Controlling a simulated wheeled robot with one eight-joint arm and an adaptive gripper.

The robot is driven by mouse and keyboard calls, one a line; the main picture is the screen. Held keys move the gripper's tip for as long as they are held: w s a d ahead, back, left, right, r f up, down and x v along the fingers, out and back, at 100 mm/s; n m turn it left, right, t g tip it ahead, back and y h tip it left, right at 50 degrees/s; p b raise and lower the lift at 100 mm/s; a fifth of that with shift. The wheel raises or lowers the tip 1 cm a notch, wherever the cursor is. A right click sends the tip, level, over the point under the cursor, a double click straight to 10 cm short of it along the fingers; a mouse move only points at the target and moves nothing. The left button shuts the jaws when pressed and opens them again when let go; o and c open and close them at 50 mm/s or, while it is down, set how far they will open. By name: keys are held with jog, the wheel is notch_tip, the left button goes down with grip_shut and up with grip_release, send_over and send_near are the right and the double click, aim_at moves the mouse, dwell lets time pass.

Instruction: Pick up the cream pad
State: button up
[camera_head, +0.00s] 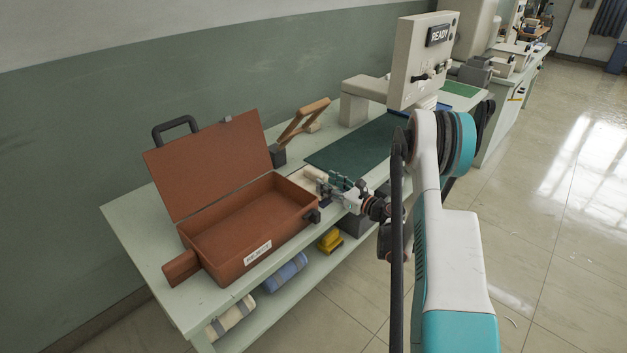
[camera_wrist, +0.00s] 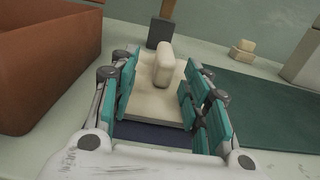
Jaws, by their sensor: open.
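The cream pad (camera_wrist: 150,100) is a flat slab with a rounded upright grip (camera_wrist: 163,65) on top and a dark blue layer at its near edge. In the head view the cream pad (camera_head: 314,173) lies on the bench just right of the brown case, partly hidden by my gripper. My gripper (camera_head: 332,186) is open at the pad. In the wrist view the teal-padded fingers of my gripper (camera_wrist: 160,92) stand to the left and right of the pad. I cannot tell whether they touch it.
The open brown case (camera_head: 245,225) stands close on the left. A dark green mat (camera_head: 350,146) lies to the right. A wooden-handled lever (camera_head: 303,117) and a small cream block (camera_wrist: 242,48) are behind. A machine marked READY (camera_head: 420,60) stands farther along the bench.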

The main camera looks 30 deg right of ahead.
aim_at(314, 170)
jog(key=b+x, duration=0.1)
jog(key=x, duration=0.3)
jog(key=b+x, duration=0.1)
jog(key=x, duration=0.1)
jog(key=shift+w+d+b, duration=0.25)
jog(key=shift+w+b, duration=0.1)
jog(key=shift+w, duration=0.05)
jog(key=shift+w+a+r, duration=0.1)
jog(key=shift+w+a, duration=0.05)
jog(key=shift+w, duration=0.45)
grip_shut()
